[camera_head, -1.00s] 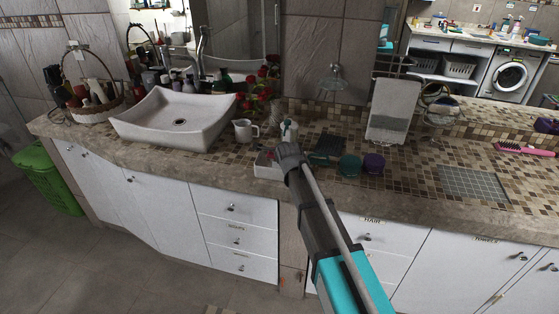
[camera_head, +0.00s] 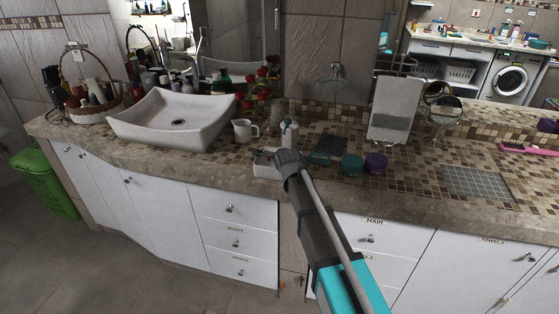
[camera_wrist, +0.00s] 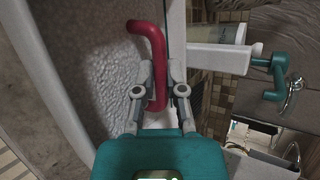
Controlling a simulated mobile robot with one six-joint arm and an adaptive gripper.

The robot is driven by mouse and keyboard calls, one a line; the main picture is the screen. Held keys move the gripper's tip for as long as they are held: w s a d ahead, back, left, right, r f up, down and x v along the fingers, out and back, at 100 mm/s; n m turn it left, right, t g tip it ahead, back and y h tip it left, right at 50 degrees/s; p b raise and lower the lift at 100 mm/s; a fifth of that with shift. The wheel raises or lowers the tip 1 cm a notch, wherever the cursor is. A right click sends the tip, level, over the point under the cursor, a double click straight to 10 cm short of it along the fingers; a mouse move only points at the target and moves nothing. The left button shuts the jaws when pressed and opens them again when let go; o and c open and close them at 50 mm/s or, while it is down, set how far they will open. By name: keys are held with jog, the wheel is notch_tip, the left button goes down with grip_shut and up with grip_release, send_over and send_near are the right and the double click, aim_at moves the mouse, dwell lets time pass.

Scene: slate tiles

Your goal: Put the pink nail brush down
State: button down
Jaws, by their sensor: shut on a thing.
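My gripper (camera_wrist: 159,98) is shut on the pink nail brush (camera_wrist: 158,62), whose red-pink, bent handle shows between and beyond the fingers in the wrist view. A pale, pebbled surface (camera_wrist: 85,70) with a light rim lies behind it; I cannot tell whether the brush touches it. In the head view my gripper (camera_head: 262,153) is over a small white tray (camera_head: 266,171) at the counter's front edge. The brush is not clearly visible there, and the wrist hides part of the tray.
A white dispenser with a green pump (camera_head: 288,132) and a white jug (camera_head: 244,131) stand close behind. Teal (camera_head: 351,165) and purple (camera_head: 376,163) jars and a dark mat (camera_head: 328,149) are to the right. A pink-handled hairbrush (camera_head: 528,149) lies far right.

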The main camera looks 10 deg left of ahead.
jog(key=shift+f, duration=0.15)
jog(key=c, duration=0.7)
grip_release()
jog(key=shift+r, duration=0.25)
jog(key=p+v, duration=0.6)
jog(key=v, duration=0.6)
jog(key=shift+s+f, duration=0.1)
jog(key=shift+d, duration=0.1)
